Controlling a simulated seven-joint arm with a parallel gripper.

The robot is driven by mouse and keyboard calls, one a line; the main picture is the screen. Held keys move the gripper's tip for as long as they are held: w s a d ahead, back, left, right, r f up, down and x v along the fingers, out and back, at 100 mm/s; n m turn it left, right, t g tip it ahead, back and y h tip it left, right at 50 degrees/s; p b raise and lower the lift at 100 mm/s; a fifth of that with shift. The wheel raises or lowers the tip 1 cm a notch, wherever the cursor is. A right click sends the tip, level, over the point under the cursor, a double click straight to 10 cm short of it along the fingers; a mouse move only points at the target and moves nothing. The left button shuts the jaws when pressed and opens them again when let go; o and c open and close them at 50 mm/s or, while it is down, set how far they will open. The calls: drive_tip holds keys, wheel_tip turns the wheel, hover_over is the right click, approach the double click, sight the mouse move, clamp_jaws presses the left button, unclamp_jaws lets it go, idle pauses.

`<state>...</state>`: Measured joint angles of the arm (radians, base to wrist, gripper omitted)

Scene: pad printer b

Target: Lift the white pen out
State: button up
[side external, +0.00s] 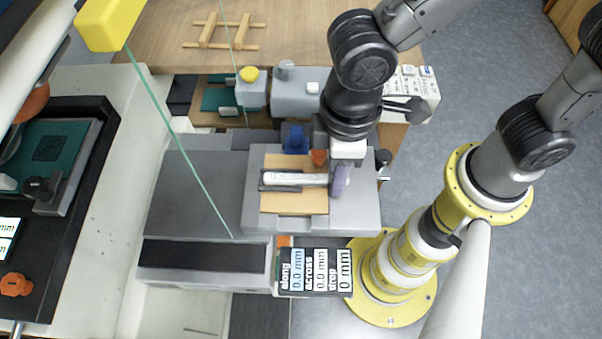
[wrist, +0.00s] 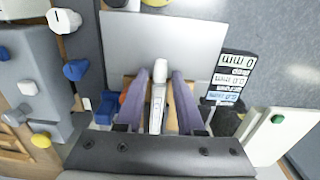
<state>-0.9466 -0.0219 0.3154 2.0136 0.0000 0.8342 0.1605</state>
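The white pen (side external: 292,179) lies flat in a dark cradle (side external: 267,186) on a tan plate (side external: 290,203) on the grey machine bed. In the side external view my gripper (side external: 340,182) points down at the pen's right end, with its purple fingers hiding that end. In the wrist view the pen (wrist: 158,100) runs between the two fingers of my gripper (wrist: 160,76), with a gap visible on each side. The gripper looks open and astride the pen. I cannot tell the exact fingertip height.
A blue block (side external: 294,138) and an orange knob (side external: 318,157) stand just behind the pen. A readout panel (side external: 316,271) is in front of the bed. The grey plate (wrist: 165,42) is clear beyond the pen.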

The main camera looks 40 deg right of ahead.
clamp_jaws()
drive_tip(key=shift+r, duration=0.15)
drive_tip(key=shift+r, duration=1.85)
